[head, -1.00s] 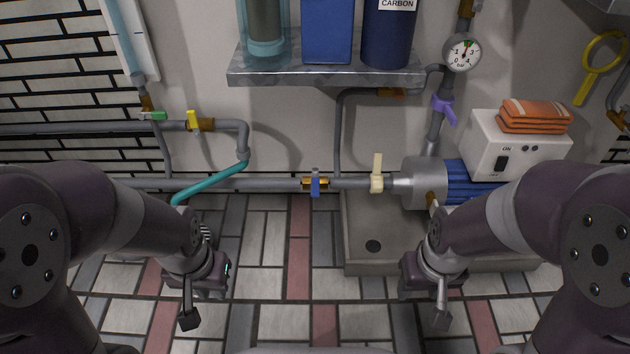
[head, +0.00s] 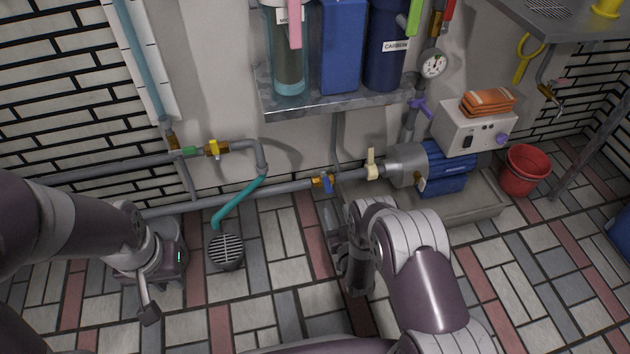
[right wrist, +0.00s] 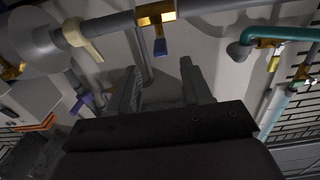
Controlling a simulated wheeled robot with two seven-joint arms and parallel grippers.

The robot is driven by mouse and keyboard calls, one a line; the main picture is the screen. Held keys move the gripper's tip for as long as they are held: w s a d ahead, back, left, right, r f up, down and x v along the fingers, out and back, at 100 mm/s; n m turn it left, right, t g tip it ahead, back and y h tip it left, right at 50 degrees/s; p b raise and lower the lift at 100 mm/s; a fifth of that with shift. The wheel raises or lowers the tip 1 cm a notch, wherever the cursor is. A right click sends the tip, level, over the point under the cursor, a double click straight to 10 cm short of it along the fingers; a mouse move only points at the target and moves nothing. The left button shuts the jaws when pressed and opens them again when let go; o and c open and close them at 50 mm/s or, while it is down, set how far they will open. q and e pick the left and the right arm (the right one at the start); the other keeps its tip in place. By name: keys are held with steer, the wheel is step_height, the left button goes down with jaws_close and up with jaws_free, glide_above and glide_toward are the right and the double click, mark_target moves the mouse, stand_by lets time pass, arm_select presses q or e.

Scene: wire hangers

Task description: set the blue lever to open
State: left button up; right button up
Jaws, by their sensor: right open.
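The blue lever (head: 327,185) sits on a brass valve in the long grey wall pipe (head: 285,190), left of the cream lever. My right gripper (head: 341,215) is just below the lever in the head view. It is open and empty, and apart from the lever (right wrist: 160,80). My left gripper (head: 149,305) hangs low at the left, away from the valve; its jaw opening does not show clearly.
A cream lever (head: 371,164) stands upright close to the right, before the pump (head: 445,168). A yellow lever (head: 213,148), green lever (head: 190,152) and teal hose (head: 238,203) are left. A shelf (head: 340,99) overhangs the pipe. A red bucket (head: 524,170) stands right.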

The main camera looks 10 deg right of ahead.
mark_target(325, 179)
steer(key=w+b, duration=0.6)
steer(key=w, duration=0.6)
steer(key=shift+a+b, duration=0.2)
steer(key=shift+b, duration=0.15)
steer(key=shift+w+r, duration=0.15)
steer(key=shift+w, duration=0.25)
jaws_close()
